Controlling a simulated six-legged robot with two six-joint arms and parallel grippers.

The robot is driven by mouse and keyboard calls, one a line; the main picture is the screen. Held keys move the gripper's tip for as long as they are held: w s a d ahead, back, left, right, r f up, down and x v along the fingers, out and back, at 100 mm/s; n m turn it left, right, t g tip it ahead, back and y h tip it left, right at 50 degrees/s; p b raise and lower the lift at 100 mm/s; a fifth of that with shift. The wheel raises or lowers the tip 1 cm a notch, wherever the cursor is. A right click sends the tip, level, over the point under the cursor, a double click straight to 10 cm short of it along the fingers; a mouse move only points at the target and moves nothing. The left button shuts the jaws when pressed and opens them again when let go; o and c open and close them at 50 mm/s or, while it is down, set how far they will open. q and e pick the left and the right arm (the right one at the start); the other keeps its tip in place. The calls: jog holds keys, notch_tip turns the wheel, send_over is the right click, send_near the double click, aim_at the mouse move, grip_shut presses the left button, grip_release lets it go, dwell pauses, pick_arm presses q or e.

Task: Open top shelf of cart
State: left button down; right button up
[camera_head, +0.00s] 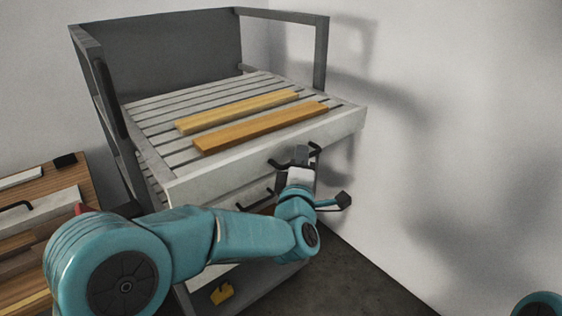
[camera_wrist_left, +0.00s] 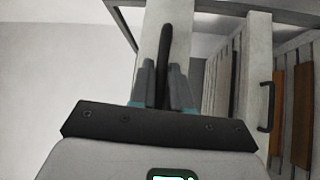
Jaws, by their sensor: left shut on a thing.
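The grey cart (camera_head: 160,50) has a slatted top shelf (camera_head: 140,112) with a pale front panel (camera_head: 225,175). This shelf juts out forward of the cart's upright posts. A black handle (camera_head: 278,163) is on its front. My left gripper (camera_head: 301,158) is at this handle. In the left wrist view the handle (camera_wrist_left: 165,50) stands between the two fingers of my left gripper (camera_wrist_left: 163,85), which are shut on it. The fingers partly hide the handle. My right gripper is out of view.
Two wooden planks (camera_head: 260,127) lie on the top shelf. A lower handle (camera_head: 257,200) is below, partly behind my arm; another handle (camera_wrist_left: 266,106) shows in the wrist view. A wooden unit (camera_head: 40,180) stands at left. A wall (camera_head: 450,120) bounds the right.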

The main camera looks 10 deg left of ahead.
pick_arm(q)
jog(key=s+d+b, duration=0.2)
jog(key=s+d, duration=0.3)
jog(key=d, duration=0.1)
jog(key=shift+d+b, duration=0.25)
jog(key=shift+b, duration=0.1)
jog(key=shift+s+f, duration=0.1)
jog(key=c, duration=1.2)
grip_release()
